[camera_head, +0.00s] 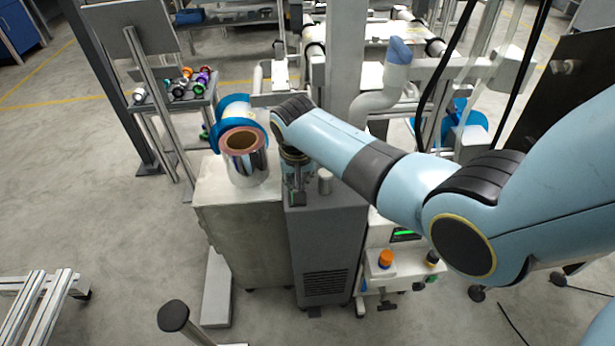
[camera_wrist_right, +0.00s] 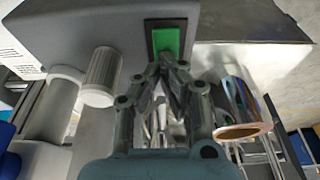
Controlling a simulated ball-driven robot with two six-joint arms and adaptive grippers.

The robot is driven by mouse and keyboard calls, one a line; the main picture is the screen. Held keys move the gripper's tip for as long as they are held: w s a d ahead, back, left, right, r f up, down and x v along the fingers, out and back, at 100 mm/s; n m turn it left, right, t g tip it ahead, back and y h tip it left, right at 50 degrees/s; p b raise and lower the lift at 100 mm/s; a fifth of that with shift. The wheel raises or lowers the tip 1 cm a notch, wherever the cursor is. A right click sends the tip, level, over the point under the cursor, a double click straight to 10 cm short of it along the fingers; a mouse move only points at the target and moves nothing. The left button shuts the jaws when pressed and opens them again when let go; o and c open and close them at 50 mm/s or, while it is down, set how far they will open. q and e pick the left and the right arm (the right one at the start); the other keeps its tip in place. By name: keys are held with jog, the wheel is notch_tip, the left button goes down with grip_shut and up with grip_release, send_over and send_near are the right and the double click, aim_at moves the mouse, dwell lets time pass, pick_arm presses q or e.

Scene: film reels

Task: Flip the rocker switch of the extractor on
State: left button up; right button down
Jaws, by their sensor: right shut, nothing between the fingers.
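The extractor (camera_head: 325,245) is a dark grey cabinet with a vent grille low on its front, in the middle of the head view. Its rocker switch (camera_wrist_right: 167,40) shows in the right wrist view as a green rectangle in a dark frame. My right gripper (camera_head: 297,196) points down at the extractor's top; its fingers (camera_wrist_right: 168,66) are shut with nothing between them. The fingertips are at the near edge of the switch; I cannot tell if they touch it. In the head view the switch is hidden by my right arm and gripper. My left gripper is not in view.
A shiny film roll (camera_head: 246,165) with a brown core stands on the pale cabinet (camera_head: 235,230) left of the extractor. A short metal cylinder (camera_head: 325,182) rises from the extractor's top. A white unit with an orange knob (camera_head: 386,258) stands at its right. Floor is open at left.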

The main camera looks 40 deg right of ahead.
jog(key=shift+w+d+f+g, duration=0.15)
jog(key=shift+w+g, duration=0.05)
jog(key=shift+g, duration=0.2)
jog(key=shift+s+f, duration=0.1)
jog(key=shift+f, duration=0.05)
jog(key=shift+s, duration=0.15)
jog(key=shift+s+a+r+p, duration=0.35)
jog(key=shift+s+a+p, duration=0.15)
jog(key=shift+p, duration=0.5)
jog(key=shift+d, duration=0.1)
jog(key=p+v, duration=0.4)
jog(key=shift+d+r+p, duration=0.25)
jog(key=shift+r+p, duration=0.1)
jog(key=shift+p, duration=0.05)
jog(key=s+a+p+v, duration=0.1)
jog(key=p+v, duration=0.1)
jog(key=v, duration=0.7)
jog(key=shift+s, duration=0.25)
jog(key=shift+r, duration=0.1)
